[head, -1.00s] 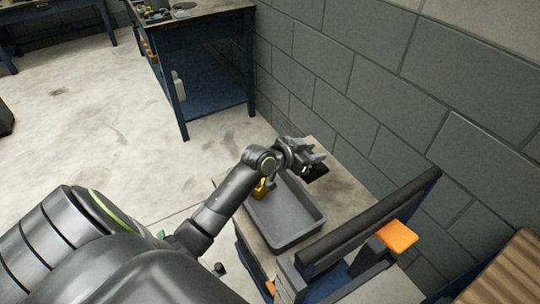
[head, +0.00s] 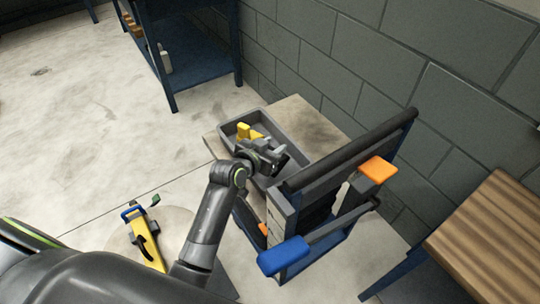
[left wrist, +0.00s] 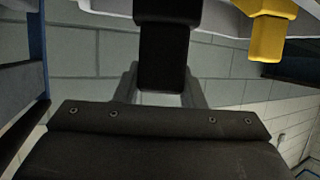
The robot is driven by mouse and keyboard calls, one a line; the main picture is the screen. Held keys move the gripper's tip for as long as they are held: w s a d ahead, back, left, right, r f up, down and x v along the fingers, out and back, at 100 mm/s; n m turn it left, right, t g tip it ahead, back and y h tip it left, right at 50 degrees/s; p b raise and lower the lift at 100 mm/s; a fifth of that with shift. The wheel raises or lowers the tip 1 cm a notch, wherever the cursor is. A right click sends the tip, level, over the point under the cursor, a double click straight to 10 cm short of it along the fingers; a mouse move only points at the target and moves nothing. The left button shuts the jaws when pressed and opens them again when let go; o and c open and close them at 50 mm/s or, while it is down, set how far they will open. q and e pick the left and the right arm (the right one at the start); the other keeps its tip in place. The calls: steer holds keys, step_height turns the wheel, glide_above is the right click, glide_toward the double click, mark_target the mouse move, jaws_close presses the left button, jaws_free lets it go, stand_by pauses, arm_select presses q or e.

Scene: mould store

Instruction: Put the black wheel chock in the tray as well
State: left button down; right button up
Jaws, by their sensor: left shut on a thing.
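The grey tray (head: 292,139) lies on a low beige-topped stand against the block wall. A yellow object (head: 247,131) sits in its left part; a yellow piece also shows at the upper right of the left wrist view (left wrist: 270,32). My left gripper (head: 270,157) is over the tray's near part, shut on the black wheel chock (left wrist: 165,50), which shows between its fingers. In the head view the chock is mostly lost among the dark gripper parts, and I cannot tell whether it touches the tray. My right gripper is not in view.
A dark rack with an orange block (head: 378,169) and a blue block (head: 284,256) stands close to the tray's right. A slatted wooden top (head: 490,240) is at far right. A yellow and blue tool (head: 145,240) lies lower left. The stand's top (head: 305,118) is bare behind the tray.

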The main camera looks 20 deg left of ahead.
arm_select(q)
step_height(320, 180, down, 3)
steer(key=shift+f, duration=0.2)
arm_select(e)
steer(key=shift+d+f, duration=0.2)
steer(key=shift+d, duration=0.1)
arm_select(q)
steer(key=shift+f+b, duration=0.1)
steer(key=shift+b, duration=0.2)
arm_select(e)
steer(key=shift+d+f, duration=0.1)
arm_select(q)
steer(key=c, duration=0.9)
jaws_free()
steer(key=shift+f, duration=0.1)
steer(key=shift+r, duration=0.25)
steer(key=shift+s+a, duration=0.15)
steer(key=shift+s, duration=0.2)
steer(key=v, duration=1.1)
steer(key=shift+s+r+p, duration=0.1)
steer(key=shift+r+p, duration=0.15)
steer(key=shift+p, duration=0.05)
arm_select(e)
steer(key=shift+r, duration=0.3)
